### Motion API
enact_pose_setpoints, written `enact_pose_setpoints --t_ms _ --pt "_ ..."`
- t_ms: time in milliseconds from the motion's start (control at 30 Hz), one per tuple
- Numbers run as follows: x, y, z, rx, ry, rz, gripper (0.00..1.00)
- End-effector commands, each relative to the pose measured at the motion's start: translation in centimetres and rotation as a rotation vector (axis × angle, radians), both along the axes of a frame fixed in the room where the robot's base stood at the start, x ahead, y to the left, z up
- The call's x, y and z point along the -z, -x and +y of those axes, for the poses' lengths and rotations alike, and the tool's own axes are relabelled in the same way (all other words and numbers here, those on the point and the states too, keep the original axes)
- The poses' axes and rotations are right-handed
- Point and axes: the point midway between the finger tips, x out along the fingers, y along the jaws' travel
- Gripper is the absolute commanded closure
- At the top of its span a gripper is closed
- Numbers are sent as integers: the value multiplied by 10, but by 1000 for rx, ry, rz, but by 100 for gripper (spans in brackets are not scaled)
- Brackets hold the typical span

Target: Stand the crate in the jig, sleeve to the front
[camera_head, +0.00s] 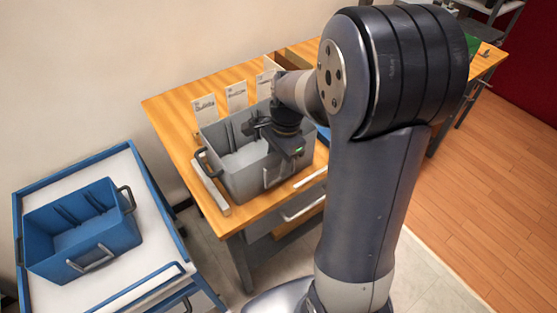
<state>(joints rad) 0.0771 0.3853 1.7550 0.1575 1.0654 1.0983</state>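The grey crate (236,184) stands upright on the wooden table, with handles on its ends. A small pale patch (272,177), possibly the sleeve, shows on its near wall. Pale rails (211,187) and (311,177) lie on the table to either side of the crate; they look like the jig. I cannot tell whether the crate is fully seated between them. My gripper (284,142), with a small green light, is over the crate's right part, close to the near rim. Its fingertips are hidden, so whether it grips the rim cannot be seen.
A blue crate (80,240) stands on a blue-framed white trolley (150,268) at the left. Several white cards (205,108) stand behind the grey crate, near a brown box (290,58). My arm hides the table's middle. Wooden floor is open at right.

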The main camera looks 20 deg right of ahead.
Motion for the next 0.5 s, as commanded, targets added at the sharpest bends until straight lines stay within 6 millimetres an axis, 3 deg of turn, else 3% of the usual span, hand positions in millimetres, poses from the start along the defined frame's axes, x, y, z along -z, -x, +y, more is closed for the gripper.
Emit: enact_pose_setpoints --t_ms 267,500 --pt "-9 -1 -1 0 0 -2 62" --pt "-56 -4 -8 2 0 -6 62"
